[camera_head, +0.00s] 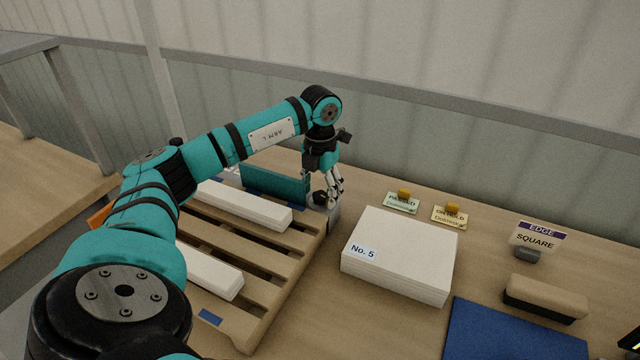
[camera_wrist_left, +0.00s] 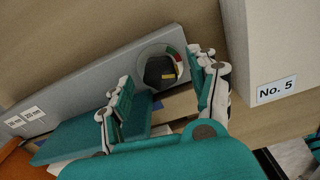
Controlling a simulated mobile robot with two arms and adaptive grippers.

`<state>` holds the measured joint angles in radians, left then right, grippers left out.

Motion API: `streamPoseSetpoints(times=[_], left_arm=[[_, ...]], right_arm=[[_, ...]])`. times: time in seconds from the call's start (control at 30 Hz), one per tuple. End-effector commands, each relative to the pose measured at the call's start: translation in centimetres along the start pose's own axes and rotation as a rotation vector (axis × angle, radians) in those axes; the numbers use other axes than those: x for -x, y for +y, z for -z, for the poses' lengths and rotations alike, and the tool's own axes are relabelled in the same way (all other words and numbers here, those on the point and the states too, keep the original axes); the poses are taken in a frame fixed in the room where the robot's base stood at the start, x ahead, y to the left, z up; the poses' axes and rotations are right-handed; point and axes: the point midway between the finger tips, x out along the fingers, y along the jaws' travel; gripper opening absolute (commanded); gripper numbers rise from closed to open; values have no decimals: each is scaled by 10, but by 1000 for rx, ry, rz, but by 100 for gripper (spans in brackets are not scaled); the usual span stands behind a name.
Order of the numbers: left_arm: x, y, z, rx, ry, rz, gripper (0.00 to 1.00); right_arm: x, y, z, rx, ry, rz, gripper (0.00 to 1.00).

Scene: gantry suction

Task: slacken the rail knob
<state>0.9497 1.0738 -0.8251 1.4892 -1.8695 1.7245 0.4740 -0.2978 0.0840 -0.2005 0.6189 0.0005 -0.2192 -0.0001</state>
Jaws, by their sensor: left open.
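The rail knob is a dark, faceted knob (camera_wrist_left: 160,70) set in a round dial with red, green and yellow marks, on the grey rail (camera_wrist_left: 75,78). In the head view the knob (camera_head: 320,197) shows small and dark at the rail's near right end, partly covered by fingers. My left gripper (camera_head: 334,190) is above it, pointing down. In the wrist view the left gripper (camera_wrist_left: 165,92) is open, one finger on each side of the knob, with visible gaps and no clear contact.
A teal plate (camera_head: 275,184) stands along the rail. A pallet (camera_head: 260,262) with white bars lies left. A white stack marked No. 5 (camera_head: 400,248) stands close right of the gripper. Tags, a brush-like block (camera_head: 545,298) and a blue mat (camera_head: 510,335) are further right.

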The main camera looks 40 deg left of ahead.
Motion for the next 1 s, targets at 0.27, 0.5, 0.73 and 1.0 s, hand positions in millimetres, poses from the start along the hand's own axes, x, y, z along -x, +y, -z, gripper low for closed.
streamPoseSetpoints(times=[0.27,0.5,0.73,1.0], left_arm=[[51,0,-1,0,-7,1,61],[97,0,-1,1,-5,1,61],[116,0,0,1,-2,0,61],[117,0,0,1,-1,0,61]], right_arm=[[0,-2,0,-1,-1,3,40],[0,-3,-1,-2,-1,4,40],[0,-3,-1,-2,-1,4,40],[0,-3,-1,-2,-1,4,40]])
